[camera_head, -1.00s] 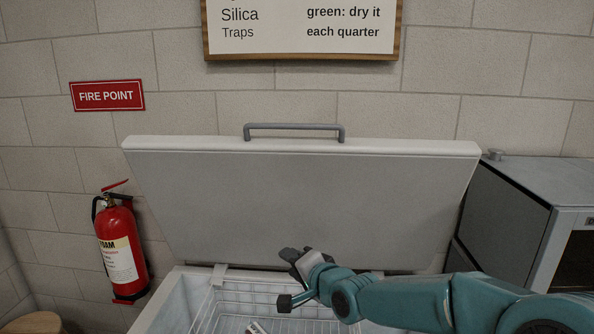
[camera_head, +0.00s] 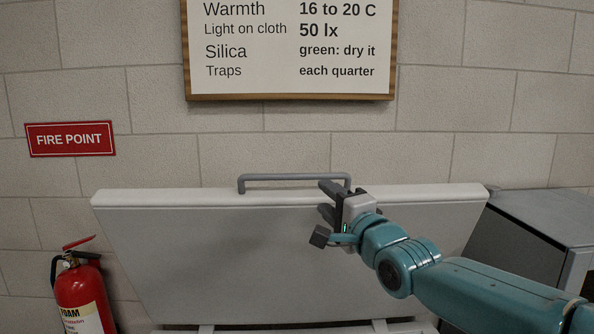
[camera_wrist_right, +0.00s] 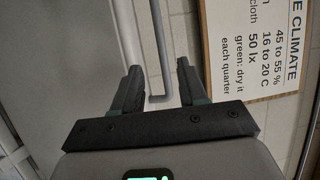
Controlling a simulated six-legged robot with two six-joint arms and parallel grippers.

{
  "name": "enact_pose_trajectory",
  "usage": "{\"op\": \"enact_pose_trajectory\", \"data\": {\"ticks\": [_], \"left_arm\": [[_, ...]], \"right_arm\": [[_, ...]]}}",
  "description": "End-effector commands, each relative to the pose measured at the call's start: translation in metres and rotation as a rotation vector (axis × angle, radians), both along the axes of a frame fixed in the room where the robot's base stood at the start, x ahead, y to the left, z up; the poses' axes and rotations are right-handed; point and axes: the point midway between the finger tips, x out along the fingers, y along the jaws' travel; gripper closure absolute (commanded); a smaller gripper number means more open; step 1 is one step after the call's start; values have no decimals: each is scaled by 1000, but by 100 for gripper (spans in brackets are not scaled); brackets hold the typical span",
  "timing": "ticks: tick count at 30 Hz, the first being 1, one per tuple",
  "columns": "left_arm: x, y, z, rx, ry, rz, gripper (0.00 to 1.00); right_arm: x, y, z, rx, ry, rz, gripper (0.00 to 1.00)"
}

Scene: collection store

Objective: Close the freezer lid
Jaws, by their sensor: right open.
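The freezer lid (camera_head: 230,250) stands raised against the wall, a pale grey panel with a white top edge. Its grey bar handle (camera_head: 270,177) is on that top edge. My right gripper (camera_head: 328,200) is open near the right end of the handle, in front of the lid's upper part. In the right wrist view the handle (camera_wrist_right: 162,45) runs between the two open fingers (camera_wrist_right: 160,82); I cannot tell whether they touch it. The fingers hide part of the lid's top edge. My left gripper is in no view.
A red fire extinguisher (camera_head: 83,295) stands left of the lid. A grey cabinet (camera_head: 550,222) is close on the right. A framed notice (camera_head: 290,97) hangs on the wall above the handle, and a fire point sign (camera_head: 70,139) hangs at left.

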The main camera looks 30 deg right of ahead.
Motion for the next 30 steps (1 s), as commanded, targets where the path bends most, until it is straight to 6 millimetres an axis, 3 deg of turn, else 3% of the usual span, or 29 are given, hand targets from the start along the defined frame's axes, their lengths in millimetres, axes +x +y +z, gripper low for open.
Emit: {"op": "enact_pose_trajectory", "data": {"ticks": [15,21,30], "left_arm": [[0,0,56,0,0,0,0],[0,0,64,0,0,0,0],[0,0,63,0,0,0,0]], "right_arm": [[114,-19,18,0,2,-2,58],[135,-23,18,-2,0,-3,58],[139,-23,17,-1,0,-3,58]]}}
